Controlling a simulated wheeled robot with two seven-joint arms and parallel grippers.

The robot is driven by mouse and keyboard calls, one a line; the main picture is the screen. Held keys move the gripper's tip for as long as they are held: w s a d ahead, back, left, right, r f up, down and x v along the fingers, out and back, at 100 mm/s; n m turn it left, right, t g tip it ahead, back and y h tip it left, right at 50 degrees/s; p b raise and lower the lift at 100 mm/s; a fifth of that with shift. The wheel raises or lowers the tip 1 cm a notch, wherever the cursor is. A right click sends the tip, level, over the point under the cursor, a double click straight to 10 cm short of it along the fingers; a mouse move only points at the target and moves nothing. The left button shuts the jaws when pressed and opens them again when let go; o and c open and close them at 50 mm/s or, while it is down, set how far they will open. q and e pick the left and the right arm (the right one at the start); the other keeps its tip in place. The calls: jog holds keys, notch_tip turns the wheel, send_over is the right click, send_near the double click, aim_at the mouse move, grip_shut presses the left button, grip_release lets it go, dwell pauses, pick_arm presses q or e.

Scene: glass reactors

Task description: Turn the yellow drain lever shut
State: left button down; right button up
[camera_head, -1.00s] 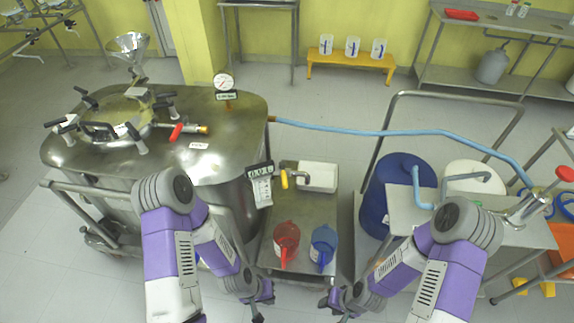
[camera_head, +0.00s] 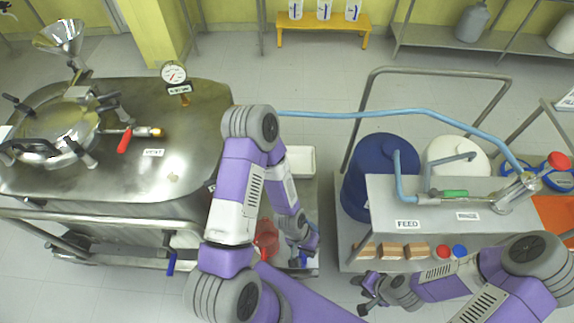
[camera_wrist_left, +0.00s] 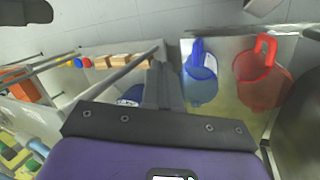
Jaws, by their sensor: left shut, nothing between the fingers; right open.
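The yellow drain lever cannot be seen now; in the head view my left arm covers the place at the right side of the steel vessel (camera_head: 120,150). My left gripper (camera_head: 303,247) is over the low steel stand beside the vessel, close to the red jug (camera_head: 266,238). In the left wrist view its fingers (camera_wrist_left: 164,85) are together and empty, with the blue jug (camera_wrist_left: 200,78) and the red jug beyond them. My right gripper (camera_head: 368,293) is open and empty in front of the feed bench.
A white basin (camera_head: 300,160) sits at the back of the stand. A blue hose (camera_head: 400,113) runs from the vessel to the feed bench (camera_head: 385,210), with a blue drum (camera_head: 372,165) behind. A blue handle (camera_head: 171,262) hangs below the vessel.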

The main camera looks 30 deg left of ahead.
pick_arm(q)
jog(key=w+a+m+g+y, duration=0.2)
jog(key=w+a+m, duration=0.55)
jog(key=w, duration=0.55)
jog(key=w+a+r+m+g+y, duration=0.1)
jog(key=w+a+r+m+y, duration=0.15)
jog(key=w+a+r, duration=0.35)
jog(key=w+a+r+m+g+y, duration=0.1)
jog(key=w+a+r+y, duration=0.2)
jog(key=a+r, duration=0.35)
jog(key=s+a+f+b, duration=0.1)
jog(key=s+a+f, duration=0.5)
jog(key=a+f, duration=0.2)
jog(key=shift+f+b, duration=0.3)
jog(key=shift+f, duration=0.65)
jog(key=shift+y, duration=0.25)
